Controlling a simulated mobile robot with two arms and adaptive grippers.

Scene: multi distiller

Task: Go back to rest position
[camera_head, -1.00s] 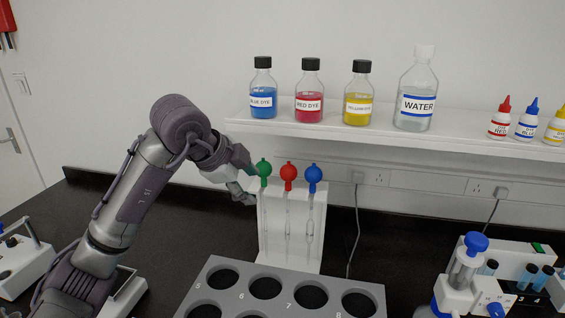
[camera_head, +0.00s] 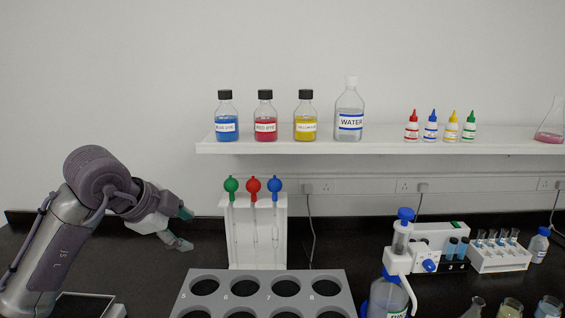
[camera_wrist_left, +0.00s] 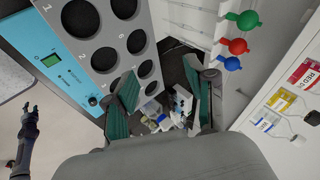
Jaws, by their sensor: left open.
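My left gripper (camera_head: 182,229) is at the left in the head view, over the black bench and left of the white pipette stand (camera_head: 257,262). It is open and empty, with a clear gap to the stand. Its two green-padded fingers also show apart in the left wrist view (camera_wrist_left: 158,95). The stand holds pipettes with a green bulb (camera_head: 231,184), a red bulb (camera_head: 253,185) and a blue bulb (camera_head: 275,185).
A grey rack (camera_head: 265,277) with numbered holes stands in front of the stand. A blue-topped dispenser bottle (camera_head: 388,298) and a white tube rack (camera_head: 499,260) are at the right. A wall shelf (camera_head: 370,147) carries dye bottles and a water bottle (camera_head: 349,110).

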